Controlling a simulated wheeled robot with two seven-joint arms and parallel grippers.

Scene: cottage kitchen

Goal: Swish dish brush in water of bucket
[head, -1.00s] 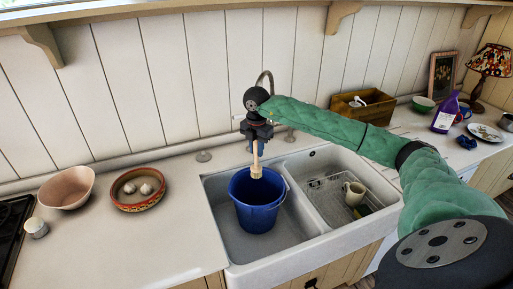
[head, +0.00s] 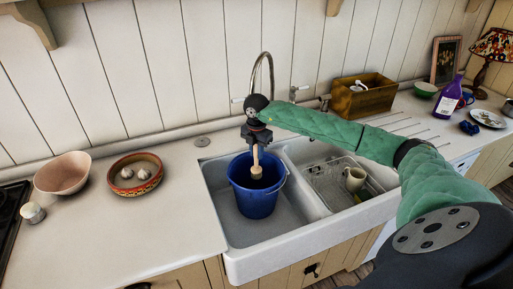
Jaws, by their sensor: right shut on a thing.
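The blue bucket (head: 255,203) stands upright in the left basin of the white double sink. My right gripper (head: 256,143) is over the bucket and shut on the wooden handle of the dish brush (head: 257,161). The brush points down, with its pale head within the bucket's mouth, near the far inner side. The inside of the bucket looks dark, and I cannot tell whether the brush head touches water. My left gripper is not in view.
The tap (head: 262,62) rises behind the sink. The right basin holds a wire rack (head: 325,185) with a mug (head: 355,179). A pink bowl (head: 62,173) and a red-rimmed dish (head: 135,187) stand on the left counter. A wooden box (head: 363,98) stands behind the right basin.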

